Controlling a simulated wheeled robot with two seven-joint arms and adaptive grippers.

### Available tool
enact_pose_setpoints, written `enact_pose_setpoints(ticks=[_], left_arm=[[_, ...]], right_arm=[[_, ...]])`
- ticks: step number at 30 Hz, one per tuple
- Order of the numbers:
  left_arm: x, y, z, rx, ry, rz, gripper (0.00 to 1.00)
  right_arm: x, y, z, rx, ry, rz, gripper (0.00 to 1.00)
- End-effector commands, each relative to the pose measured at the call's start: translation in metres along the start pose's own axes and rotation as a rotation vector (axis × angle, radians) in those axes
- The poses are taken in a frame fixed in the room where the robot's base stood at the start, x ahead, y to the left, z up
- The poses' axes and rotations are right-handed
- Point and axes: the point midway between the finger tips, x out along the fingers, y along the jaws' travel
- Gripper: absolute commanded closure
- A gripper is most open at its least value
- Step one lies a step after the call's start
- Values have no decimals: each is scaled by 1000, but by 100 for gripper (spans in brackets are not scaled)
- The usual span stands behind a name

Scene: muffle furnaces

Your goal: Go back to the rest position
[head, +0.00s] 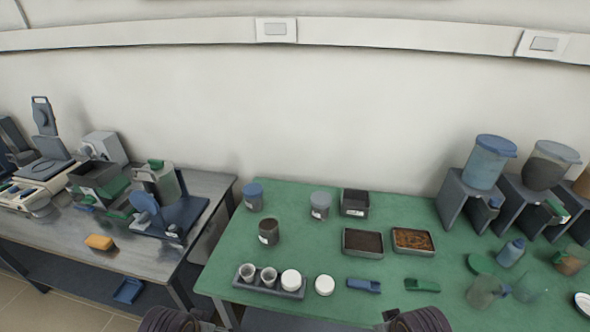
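Two dark ribbed parts of my own arms show at the bottom edge of the head view, one left of centre and one right of centre. Both are cut off by the frame. No gripper fingers show, so I cannot see whether either gripper is open or holds anything. Both visible arm parts are at the near side of the green-topped table (345,252), low in the picture.
The green table carries a rack with cups (270,292), a white lid (324,285), two filled trays (413,242), jars, scoops and dispensers (489,162).

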Motion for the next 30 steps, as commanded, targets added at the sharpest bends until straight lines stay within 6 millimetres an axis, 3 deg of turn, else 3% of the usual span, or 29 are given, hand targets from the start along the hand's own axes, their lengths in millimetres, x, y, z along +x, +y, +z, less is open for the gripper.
enact_pose_setpoints(ticks=[11,30], left_arm=[[58,3,11,4,-12,4,8],[226,13,58,13,-45,17,8]], right_arm=[[58,-3,11,-3,-12,-5,100],[227,-13,58,-12,-46,-17,100]])
